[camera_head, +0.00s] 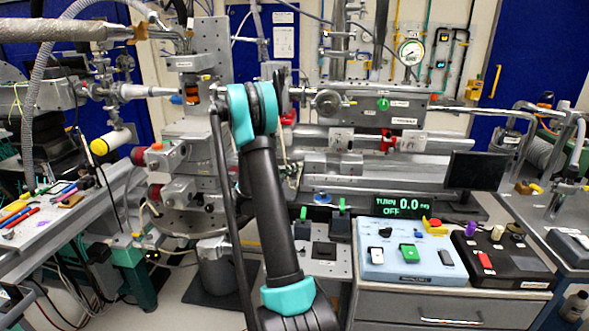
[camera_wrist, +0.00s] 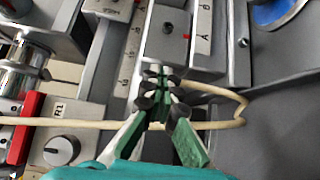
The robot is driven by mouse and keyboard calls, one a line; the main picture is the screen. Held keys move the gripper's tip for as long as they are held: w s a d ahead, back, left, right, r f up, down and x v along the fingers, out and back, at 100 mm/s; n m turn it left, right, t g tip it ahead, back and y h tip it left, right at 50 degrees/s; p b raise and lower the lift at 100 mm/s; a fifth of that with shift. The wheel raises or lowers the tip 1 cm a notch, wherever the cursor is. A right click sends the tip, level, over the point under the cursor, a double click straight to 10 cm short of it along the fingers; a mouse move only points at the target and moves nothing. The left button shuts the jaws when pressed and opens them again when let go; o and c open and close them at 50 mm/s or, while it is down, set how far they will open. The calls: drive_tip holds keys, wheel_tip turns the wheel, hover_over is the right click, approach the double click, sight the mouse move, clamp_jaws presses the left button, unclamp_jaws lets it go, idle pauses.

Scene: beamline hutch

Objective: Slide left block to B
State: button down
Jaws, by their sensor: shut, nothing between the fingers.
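In the wrist view my gripper (camera_wrist: 160,80) is shut and empty, its fingertips together at the near end of a grey block (camera_wrist: 168,32) with a dark hole in its top. I cannot tell whether the tips touch it. A red mark on the block's right side lies near the letter A on a pale scale strip (camera_wrist: 203,35). Another grey block (camera_wrist: 108,7) shows at the top edge, beside a second scale strip (camera_wrist: 128,62). The letter B is not legible. In the head view my arm hides my gripper; grey slide parts (camera_head: 333,162) show right of it.
A beige cable (camera_wrist: 90,124) crosses behind my fingers and loops to the right. A knob (camera_wrist: 62,150) and a red part (camera_wrist: 22,128) are at left. In the head view a control box (camera_head: 412,280) and a dark monitor (camera_head: 476,170) stand at right.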

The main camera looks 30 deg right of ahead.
sight(311, 167)
drive_tip(key=s+d, duration=0.1)
drive_tip(key=d, duration=0.1)
drive_tip(key=s+d, duration=0.2)
drive_tip(key=shift+a, duration=0.1)
idle(0.3)
